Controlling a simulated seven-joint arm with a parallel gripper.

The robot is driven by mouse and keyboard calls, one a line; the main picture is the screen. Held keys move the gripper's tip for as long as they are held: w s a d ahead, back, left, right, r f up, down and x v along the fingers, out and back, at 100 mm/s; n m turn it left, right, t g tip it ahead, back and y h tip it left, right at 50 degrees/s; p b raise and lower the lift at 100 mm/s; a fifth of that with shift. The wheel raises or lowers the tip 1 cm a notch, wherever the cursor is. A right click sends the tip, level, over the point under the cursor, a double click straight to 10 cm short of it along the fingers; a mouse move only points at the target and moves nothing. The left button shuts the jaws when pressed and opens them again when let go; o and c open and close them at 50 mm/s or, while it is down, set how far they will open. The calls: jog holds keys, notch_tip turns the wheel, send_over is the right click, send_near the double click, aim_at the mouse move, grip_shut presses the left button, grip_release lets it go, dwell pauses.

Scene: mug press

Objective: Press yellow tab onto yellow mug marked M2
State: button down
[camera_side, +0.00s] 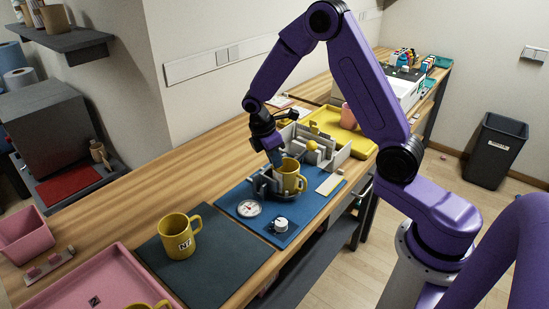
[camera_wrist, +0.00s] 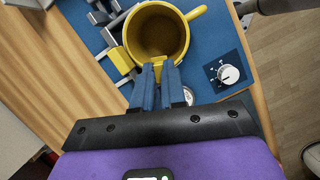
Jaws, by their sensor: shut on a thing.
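A yellow mug (camera_side: 291,177) stands upright in a dark fixture on the blue mat. In the wrist view the mug (camera_wrist: 180,40) is seen from above, empty, handle to the upper right. No mark on it is readable. My gripper (camera_side: 277,163) is beside the mug's left side in the side view. In the wrist view its blue fingers (camera_wrist: 158,72) are shut on a small yellow tab (camera_wrist: 159,60) at the mug's near outer wall. I cannot tell whether the tab touches the wall. The tab is hidden in the side view.
Another yellow mug (camera_side: 180,238), marked "NF", stands on the dark mat (camera_side: 215,270). The blue mat (camera_side: 312,210) also holds a round dial (camera_side: 249,208) and a knob box (camera_side: 281,225). A grey divided holder (camera_side: 330,158) and yellow tray (camera_side: 355,145) stand behind. A pink tray (camera_side: 80,285) lies front left.

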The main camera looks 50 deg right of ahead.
jog(key=shift+f, duration=0.55)
dwell(1.4)
jog(key=c, duration=1.1)
grip_release()
